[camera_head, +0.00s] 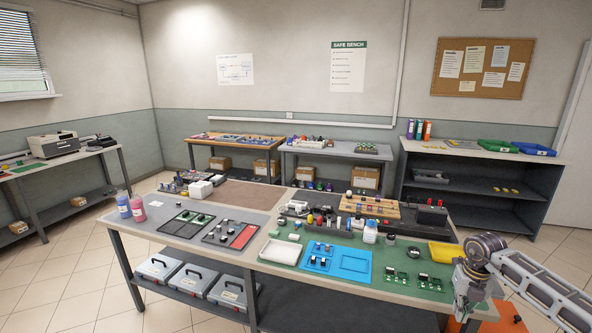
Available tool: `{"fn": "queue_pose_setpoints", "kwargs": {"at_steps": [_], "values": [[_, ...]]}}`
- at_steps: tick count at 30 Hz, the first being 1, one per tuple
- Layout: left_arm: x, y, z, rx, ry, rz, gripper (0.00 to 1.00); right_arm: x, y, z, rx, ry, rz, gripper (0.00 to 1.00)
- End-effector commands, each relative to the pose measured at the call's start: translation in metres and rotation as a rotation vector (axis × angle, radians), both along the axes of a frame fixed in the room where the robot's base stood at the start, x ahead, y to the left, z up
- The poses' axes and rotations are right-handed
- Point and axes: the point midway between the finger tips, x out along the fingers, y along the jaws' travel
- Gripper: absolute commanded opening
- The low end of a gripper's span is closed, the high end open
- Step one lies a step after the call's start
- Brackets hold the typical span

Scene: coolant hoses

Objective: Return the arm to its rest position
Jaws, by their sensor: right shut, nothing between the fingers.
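My right arm comes in from the right edge of the head view. Its dark round joint is beside the front right corner of the middle bench (300,215). My right gripper (462,312) hangs down at that corner, in front of the bench edge, shut and with nothing visible in it. Its tips are small and close to the bottom of the picture. My left gripper is not in view.
A yellow tray (445,252), green circuit boards (420,280) and a blue mat (352,264) lie on the bench near my right arm. An orange object (510,318) is low behind the gripper. Tiled floor (60,290) is clear at the left.

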Motion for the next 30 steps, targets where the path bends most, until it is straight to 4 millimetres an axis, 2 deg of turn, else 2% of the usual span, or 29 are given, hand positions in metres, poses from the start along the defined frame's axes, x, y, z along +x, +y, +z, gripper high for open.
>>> {"fn": "queue_pose_setpoints", "kwargs": {"at_steps": [4, 14, 23, 30], "values": [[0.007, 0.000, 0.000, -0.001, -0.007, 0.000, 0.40, 0.000, 0.001, -0.001, 0.004, 0.000, 0.000, 0.00], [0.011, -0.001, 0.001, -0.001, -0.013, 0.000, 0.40, 0.005, 0.023, -0.020, 0.103, -0.010, 0.003, 0.00], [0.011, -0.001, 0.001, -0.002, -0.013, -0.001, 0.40, 0.012, 0.064, -0.050, 0.282, -0.034, -0.011, 0.00], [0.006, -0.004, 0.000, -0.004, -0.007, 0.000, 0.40, 0.021, 0.118, -0.089, 0.538, -0.078, -0.080, 0.00]]}}
